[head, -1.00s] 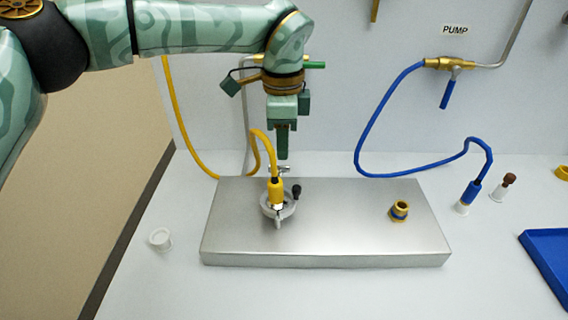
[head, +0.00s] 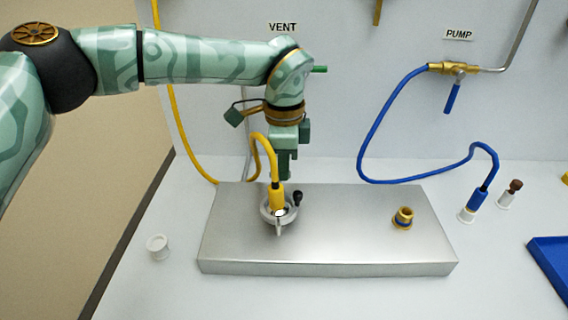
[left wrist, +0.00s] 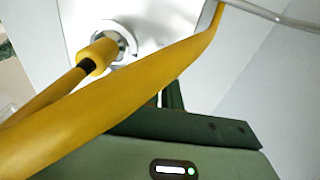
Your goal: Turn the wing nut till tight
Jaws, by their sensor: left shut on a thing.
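My left gripper (head: 284,176) points down behind the yellow hose connector (head: 277,198), at the back of the steel box. It is shut on the wing nut, which its fingers hide in the head view. The grey clamp ring (head: 266,214) sits around the connector's foot, with a grey tab (head: 279,227) in front and a black knob (head: 297,197) at its right. In the left wrist view the dark green fingers (left wrist: 172,96) are partly covered by the yellow hose (left wrist: 120,98). The wing nut cannot be made out there. My right gripper is not in view.
The steel box (head: 340,240) carries a brass fitting (head: 403,217) at right. The yellow hose loops close to my left gripper. A blue hose (head: 367,140) runs from the pump valve (head: 453,69). A white cap (head: 157,246) lies left; a blue tray (head: 552,262) is at right.

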